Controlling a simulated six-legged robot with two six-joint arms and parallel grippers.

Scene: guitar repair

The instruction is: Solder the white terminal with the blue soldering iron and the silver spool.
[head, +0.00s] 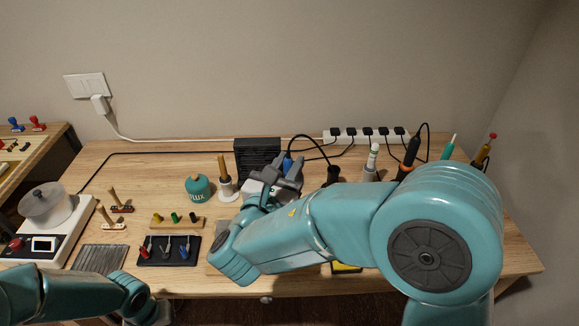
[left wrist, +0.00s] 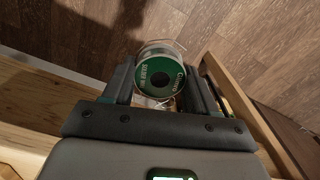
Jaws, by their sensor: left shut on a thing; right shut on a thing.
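My left gripper (left wrist: 160,98) is shut on the silver spool (left wrist: 160,72), which has a green printed label facing the left wrist camera. In the head view my left arm comes in at the bottom left, and its gripper is mostly cut off by the lower edge. My right gripper (head: 277,180) is shut on the blue soldering iron (head: 287,163), of which only a small blue part shows between the dark fingers at the middle of the bench. I cannot make out the white terminal; my right arm covers that part of the bench.
A teal flux jar (head: 198,188), a black fan box (head: 257,156) and a power strip (head: 367,136) stand at the back. Several other irons stand in holders at right. A black tray (head: 168,251) with small tools lies front left. Cables run along the back.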

